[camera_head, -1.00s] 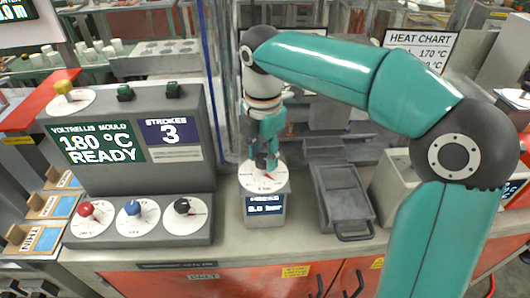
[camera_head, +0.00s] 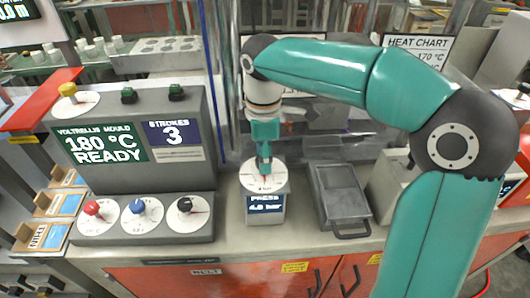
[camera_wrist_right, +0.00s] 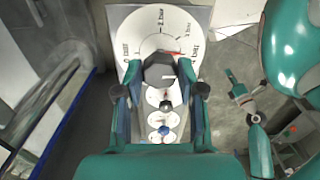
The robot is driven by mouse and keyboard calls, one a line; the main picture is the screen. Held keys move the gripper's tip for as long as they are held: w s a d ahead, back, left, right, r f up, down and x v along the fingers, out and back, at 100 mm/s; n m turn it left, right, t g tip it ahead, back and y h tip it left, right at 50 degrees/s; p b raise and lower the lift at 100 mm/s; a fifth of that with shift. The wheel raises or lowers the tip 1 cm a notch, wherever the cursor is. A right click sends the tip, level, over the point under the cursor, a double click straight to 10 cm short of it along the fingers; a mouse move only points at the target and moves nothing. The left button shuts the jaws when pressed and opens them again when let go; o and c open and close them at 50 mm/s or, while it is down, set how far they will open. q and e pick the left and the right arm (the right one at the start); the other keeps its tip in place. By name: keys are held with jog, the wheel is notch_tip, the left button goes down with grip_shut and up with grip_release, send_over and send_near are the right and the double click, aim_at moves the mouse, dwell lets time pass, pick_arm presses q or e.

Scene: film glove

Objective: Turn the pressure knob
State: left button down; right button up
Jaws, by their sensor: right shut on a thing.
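The press box (camera_head: 265,216) stands on the counter with a white dial (camera_head: 250,181) on top and a small screen on its front. The screen reads PRESS and about 4 bar; its last digit is blurred. My right gripper (camera_head: 264,166) points down onto the dial and hides most of the pressure knob in the head view. In the right wrist view the dark pressure knob (camera_wrist_right: 159,70) sits on the dial (camera_wrist_right: 132,38), with a red pointer toward the right. My right gripper (camera_wrist_right: 160,91) is shut on the knob, one finger on each side. My left gripper is not in view.
A grey control panel (camera_head: 90,188) with several dials stands left of the press box, its screens reading 180 °C READY and STROKES 3. A dark lidded tray (camera_head: 341,196) lies close on the right. A clear guard edged in blue rises behind.

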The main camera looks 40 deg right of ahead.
jog(key=shift+s+f+m, duration=0.1)
jog(key=shift+m, duration=0.3)
jog(key=o, duration=1.1)
jog(key=shift+o, duration=0.2)
jog(key=shift+r, duration=0.55)
notch_tip(320, 180, up, 11)
jog(key=shift+f, duration=0.1)
